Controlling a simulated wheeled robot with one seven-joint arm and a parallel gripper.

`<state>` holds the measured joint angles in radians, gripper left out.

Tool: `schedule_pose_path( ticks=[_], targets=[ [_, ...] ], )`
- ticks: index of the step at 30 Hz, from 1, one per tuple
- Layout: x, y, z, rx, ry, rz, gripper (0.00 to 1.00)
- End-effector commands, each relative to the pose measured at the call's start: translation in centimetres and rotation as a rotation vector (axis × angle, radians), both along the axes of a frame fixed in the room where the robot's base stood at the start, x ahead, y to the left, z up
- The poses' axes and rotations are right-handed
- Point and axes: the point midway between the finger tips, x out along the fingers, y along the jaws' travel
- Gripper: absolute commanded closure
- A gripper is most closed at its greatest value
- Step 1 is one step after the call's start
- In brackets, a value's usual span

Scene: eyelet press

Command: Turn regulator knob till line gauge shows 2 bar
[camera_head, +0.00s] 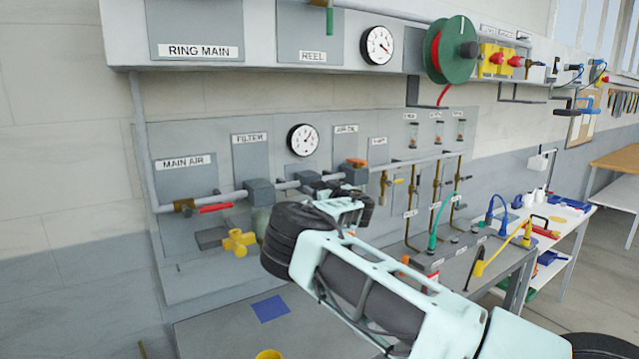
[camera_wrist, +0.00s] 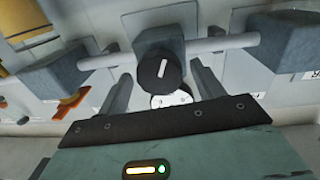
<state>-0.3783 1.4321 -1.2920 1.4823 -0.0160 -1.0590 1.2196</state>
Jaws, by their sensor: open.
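The regulator knob (camera_wrist: 160,72) is a round black knob with a white line mark, seen nearly upright in the wrist view. It sits on a grey block on the pipe. My gripper (camera_wrist: 161,78) is open, one finger on each side of the knob, with visible gaps to it. In the head view my gripper (camera_head: 335,195) is at the pipe and hides the knob. A white round gauge (camera_head: 303,139) is on the panel above the pipe; its needle points to the upper right, but its numbers are too small to read. The gauge (camera_wrist: 172,100) is partly hidden in the wrist view.
A second gauge (camera_head: 377,45) hangs above. Brass valve lines (camera_head: 411,190) stand to the right.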

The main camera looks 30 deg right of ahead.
Motion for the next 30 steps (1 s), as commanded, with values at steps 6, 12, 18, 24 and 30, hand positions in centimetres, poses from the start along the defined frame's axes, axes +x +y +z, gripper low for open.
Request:
schedule_pose_path(
  ticks=[6, 12, 18, 24, 30],
  targets=[
    [0.81, 0.00, -0.06, 0.001, 0.001, 0.001, 0.33],
    [0.81, 0.00, -0.08, 0.001, 0.001, 0.000, 0.33],
    [0.79, -0.02, -0.07, 0.001, 0.001, 0.000, 0.76],
    [0.78, -0.05, -0.13, -0.002, 0.000, -0.001, 0.76],
    [0.78, -0.08, -0.28, -0.026, -0.005, -0.003, 0.76]
  ],
)
